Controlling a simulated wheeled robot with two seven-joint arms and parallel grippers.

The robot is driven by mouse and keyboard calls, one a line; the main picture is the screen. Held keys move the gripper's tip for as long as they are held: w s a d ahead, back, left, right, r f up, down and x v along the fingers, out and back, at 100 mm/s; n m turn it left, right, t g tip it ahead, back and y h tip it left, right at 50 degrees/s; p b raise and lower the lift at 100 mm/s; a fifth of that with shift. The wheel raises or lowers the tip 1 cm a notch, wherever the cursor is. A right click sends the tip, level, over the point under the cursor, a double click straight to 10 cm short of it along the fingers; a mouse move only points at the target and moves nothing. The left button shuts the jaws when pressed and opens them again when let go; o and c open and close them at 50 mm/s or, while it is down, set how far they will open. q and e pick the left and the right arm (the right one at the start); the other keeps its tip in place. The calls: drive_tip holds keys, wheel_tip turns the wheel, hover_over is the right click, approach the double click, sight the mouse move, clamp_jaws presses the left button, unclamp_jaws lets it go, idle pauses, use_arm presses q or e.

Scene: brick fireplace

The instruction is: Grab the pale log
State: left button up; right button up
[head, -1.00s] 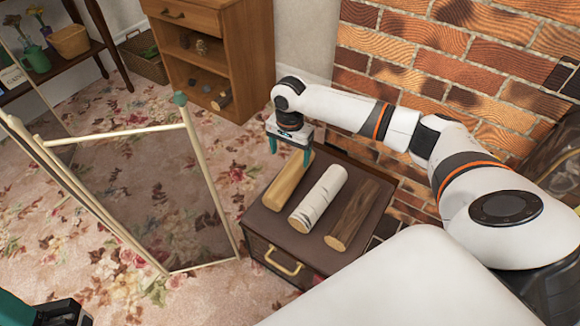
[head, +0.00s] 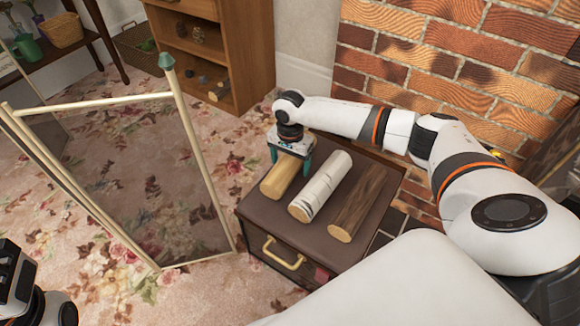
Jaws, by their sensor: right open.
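The pale tan log (head: 279,178) lies at the left of three logs on a brown chest (head: 262,212). Its cut near end faces the front. My right gripper (head: 290,161) is open over the far part of this log, with one teal finger on each side. The gripper body hides the log's far end. I cannot tell whether the fingers touch it. Only a black and white part of my left gripper or wrist shows at the lower left edge; its fingers are not visible.
A white birch log (head: 322,186) and a dark brown log (head: 364,205) lie to the right on the chest. A folding screen (head: 195,150) stands to the left. A wooden shelf (head: 250,45) and brick wall (head: 450,70) are behind. Flowered carpet is clear in front.

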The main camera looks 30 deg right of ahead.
drive_tip(key=shift+c, duration=0.2)
drive_tip(key=c, duration=1.2)
drive_tip(key=shift+c, duration=0.4)
drive_tip(key=shift+r, duration=0.2)
